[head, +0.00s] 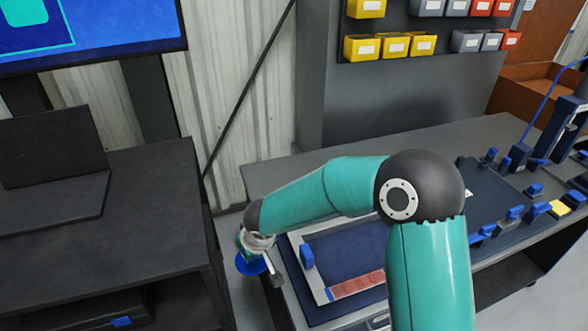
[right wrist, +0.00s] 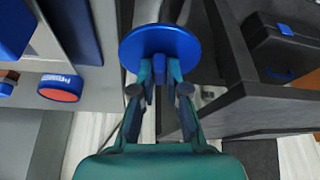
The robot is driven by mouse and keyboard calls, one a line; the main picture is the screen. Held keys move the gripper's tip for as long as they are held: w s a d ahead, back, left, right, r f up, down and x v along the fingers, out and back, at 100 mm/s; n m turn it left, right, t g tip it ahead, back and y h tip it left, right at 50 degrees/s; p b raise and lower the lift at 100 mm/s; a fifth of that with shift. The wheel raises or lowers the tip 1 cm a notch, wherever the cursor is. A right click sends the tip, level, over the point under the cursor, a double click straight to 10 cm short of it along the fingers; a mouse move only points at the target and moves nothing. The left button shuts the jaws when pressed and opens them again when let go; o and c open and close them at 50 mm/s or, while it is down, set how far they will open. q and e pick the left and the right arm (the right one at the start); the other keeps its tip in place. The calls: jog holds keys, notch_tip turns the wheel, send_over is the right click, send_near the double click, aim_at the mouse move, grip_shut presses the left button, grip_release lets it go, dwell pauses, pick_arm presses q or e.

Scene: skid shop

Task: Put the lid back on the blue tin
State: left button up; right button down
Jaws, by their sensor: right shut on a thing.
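My right gripper (right wrist: 160,82) is shut on the knob of a round blue lid (right wrist: 160,45). In the head view the lid (head: 250,265) shows partly behind the gripper (head: 262,258), past the left end of the workbench. It appears clear of any surface. In the right wrist view a short round blue thing (right wrist: 62,80) with an orange-red face and a pale label lies left of the lid; I cannot tell whether it is the blue tin. I cannot make out the tin for sure in the head view, where my right arm covers part of the bench. My left gripper is out of view.
A framed blue panel (head: 345,243) with a red strip (head: 357,285) lies on the workbench (head: 270,180). Blue clamps (head: 514,213) crowd the right side. A dark cabinet (head: 150,215) stands at left, across a narrow gap. Bins (head: 395,44) hang behind.

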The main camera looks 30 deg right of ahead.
jog(key=shift+w, duration=0.2)
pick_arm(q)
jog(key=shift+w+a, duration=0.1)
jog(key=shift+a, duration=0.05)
pick_arm(e)
jog(key=shift+r, duration=0.1)
jog(key=shift+s+d, duration=0.1)
